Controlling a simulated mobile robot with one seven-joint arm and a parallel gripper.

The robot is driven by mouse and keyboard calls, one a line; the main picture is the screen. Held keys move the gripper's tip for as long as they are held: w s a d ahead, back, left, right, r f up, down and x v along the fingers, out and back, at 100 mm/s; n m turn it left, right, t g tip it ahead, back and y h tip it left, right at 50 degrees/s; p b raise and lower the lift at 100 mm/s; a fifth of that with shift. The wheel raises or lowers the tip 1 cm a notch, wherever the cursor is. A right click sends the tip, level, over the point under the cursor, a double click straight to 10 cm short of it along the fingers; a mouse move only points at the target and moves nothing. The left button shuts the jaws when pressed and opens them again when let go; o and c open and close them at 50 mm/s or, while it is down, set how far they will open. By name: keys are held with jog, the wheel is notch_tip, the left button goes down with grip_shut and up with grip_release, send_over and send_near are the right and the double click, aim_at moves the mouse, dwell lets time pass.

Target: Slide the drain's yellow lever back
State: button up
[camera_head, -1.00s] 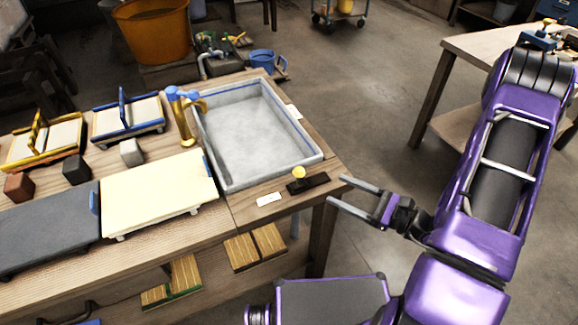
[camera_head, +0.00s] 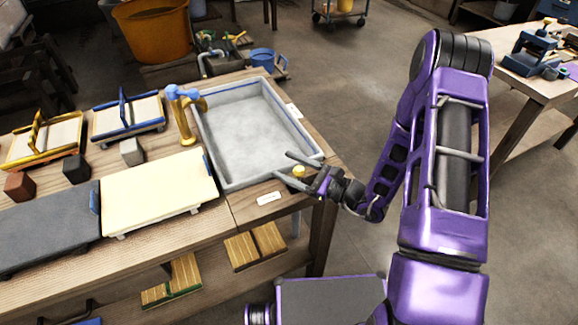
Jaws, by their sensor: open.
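The drain's yellow lever (camera_head: 299,171) is a small round yellow knob at the front right corner of the grey sink basin (camera_head: 212,152). Its dark base is mostly hidden behind my gripper. My gripper (camera_head: 281,165) is open, with its two grey fingers pointing left over the table corner. The yellow knob shows between or just behind the fingers; I cannot tell whether they touch it.
A brass tap with a blue handle (camera_head: 183,105) stands at the basin's left. A cream board (camera_head: 158,192) and a dark grey board (camera_head: 48,228) lie further left. The floor right of the table is clear.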

grip_shut()
dwell(0.3)
jog(key=shift+d, duration=0.1)
dwell(1.0)
